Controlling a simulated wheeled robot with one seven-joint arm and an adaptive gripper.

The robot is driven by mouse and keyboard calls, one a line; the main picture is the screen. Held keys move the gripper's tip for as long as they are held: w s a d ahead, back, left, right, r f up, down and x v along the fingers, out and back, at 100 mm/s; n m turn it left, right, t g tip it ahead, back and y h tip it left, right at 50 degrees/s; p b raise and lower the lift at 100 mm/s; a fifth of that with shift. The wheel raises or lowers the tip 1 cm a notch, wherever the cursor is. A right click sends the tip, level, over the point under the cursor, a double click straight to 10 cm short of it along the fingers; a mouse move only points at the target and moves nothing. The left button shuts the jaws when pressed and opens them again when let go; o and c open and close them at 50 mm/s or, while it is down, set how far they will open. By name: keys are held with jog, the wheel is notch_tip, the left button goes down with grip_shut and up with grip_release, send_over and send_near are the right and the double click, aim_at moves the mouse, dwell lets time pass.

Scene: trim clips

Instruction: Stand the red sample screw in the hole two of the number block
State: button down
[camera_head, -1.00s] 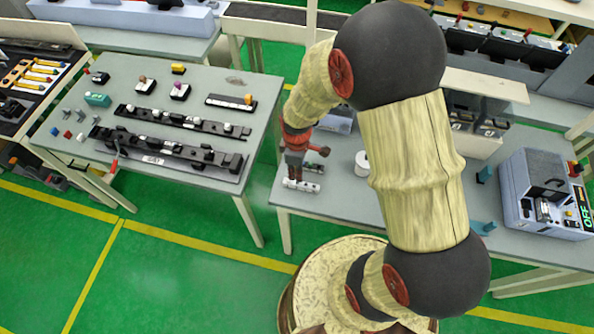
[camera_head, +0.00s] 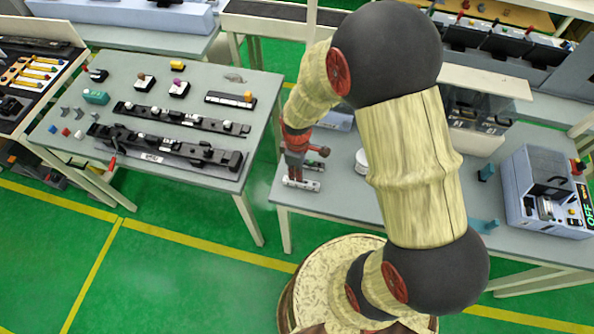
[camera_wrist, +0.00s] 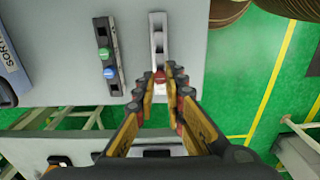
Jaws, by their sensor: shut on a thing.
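The number block is a pale narrow strip (camera_head: 301,184) near the front left corner of the right-hand table. In the wrist view it (camera_wrist: 158,40) runs lengthwise up the picture, its near end at my fingertips. My gripper (camera_head: 294,172) is right over the block, pointing down. In the wrist view its fingers (camera_wrist: 166,78) are closed in on a small red thing (camera_wrist: 158,75), which looks like the red sample screw. The fingers hide most of it. I cannot tell whether its tip is in a hole or above one, nor read the hole numbers.
A dark strip with a green and a blue cap (camera_wrist: 108,60) lies beside the block, left in the wrist view. A white round thing (camera_head: 362,161) stands to the right. A grey machine (camera_head: 545,195) fills the table's right end. The left table (camera_head: 200,60) carries rails and small parts.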

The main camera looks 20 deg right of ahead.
jog(key=shift+f+b, duration=0.75)
jog(key=shift+f, duration=0.5)
dwell(0.4)
jog(key=c, duration=1.8)
grip_release()
jog(key=shift+o, duration=0.2)
notch_tip(320, 180, up, 12)
